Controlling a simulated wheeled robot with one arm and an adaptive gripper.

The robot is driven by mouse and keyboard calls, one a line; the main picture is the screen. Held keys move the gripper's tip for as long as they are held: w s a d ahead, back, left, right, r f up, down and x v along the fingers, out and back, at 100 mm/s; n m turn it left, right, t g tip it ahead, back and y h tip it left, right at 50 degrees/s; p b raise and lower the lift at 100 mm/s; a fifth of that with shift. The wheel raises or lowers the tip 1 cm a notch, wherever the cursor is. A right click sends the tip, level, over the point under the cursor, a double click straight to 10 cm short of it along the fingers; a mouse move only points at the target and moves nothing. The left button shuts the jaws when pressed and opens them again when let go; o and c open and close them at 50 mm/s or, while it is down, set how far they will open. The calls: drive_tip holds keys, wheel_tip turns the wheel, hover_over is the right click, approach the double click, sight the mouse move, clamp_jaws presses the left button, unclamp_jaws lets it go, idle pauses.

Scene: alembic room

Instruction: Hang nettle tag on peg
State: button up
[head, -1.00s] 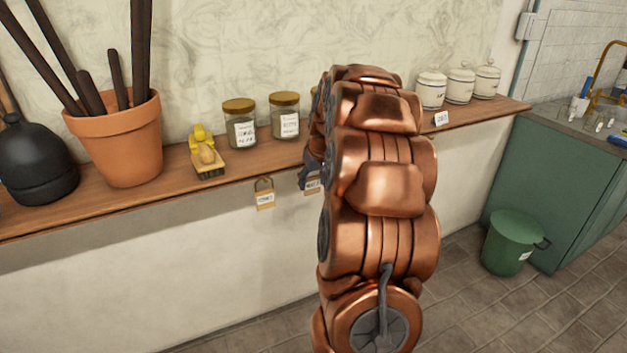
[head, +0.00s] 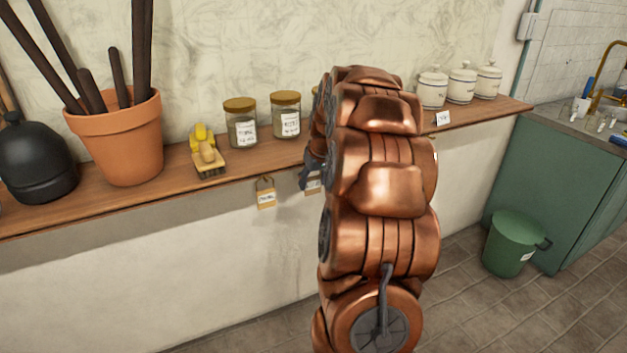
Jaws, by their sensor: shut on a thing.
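A small tan tag with a white label (head: 265,199) hangs below the shelf's front edge, left of my arm; its writing is too small to read. A second tag (head: 313,187) shows partly beside my gripper (head: 309,176), mostly hidden behind my copper arm. My gripper is just below the shelf edge and shows only as a dark sliver. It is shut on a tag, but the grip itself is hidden. I cannot tell which tag is the nettle one. The peg behind my arm is not visible.
The wooden shelf (head: 235,163) holds a terracotta pot of dark rods (head: 118,140), a black vessel (head: 36,160), a yellow-topped brush (head: 206,155), jars (head: 241,125) and white canisters (head: 432,90). A green bin (head: 510,243) stands on the floor at right.

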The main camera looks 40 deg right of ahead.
drive_tip(key=o, duration=0.9)
drive_tip(key=shift+c, duration=0.2)
drive_tip(key=shift+r, duration=0.1)
drive_tip(key=v, duration=1.2)
drive_tip(key=shift+a, duration=0.1)
